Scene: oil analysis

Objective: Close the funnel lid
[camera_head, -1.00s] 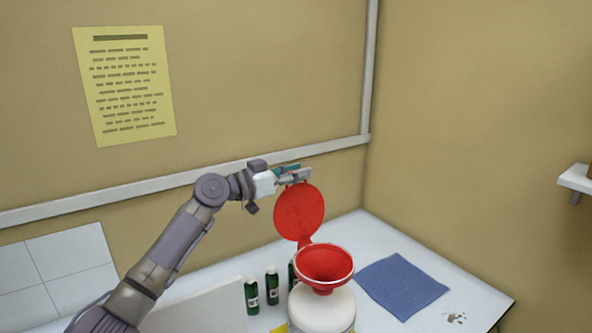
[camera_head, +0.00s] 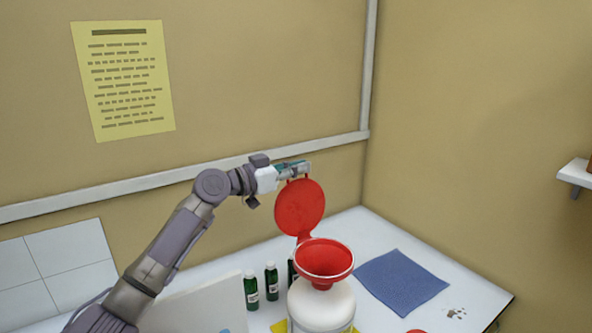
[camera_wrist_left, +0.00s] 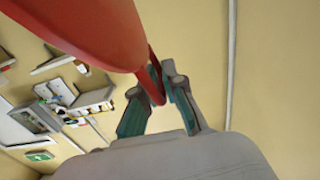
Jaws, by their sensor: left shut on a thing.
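The red funnel (camera_head: 324,259) sits in the top of a white container (camera_head: 321,306) on the table. Its round red lid (camera_head: 299,208) stands open, near upright, hinged at the funnel's back left rim. My left gripper (camera_head: 300,170) is at the lid's upper edge. In the left wrist view the lid (camera_wrist_left: 95,30) fills the upper left, and the gripper's fingers (camera_wrist_left: 160,92) are shut on a red part of it. My right gripper is in neither view.
Green bottles (camera_head: 251,290) stand left of the container. A red round thing (camera_head: 415,331) shows at the bottom edge. A shelf (camera_head: 575,172) is on the right wall.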

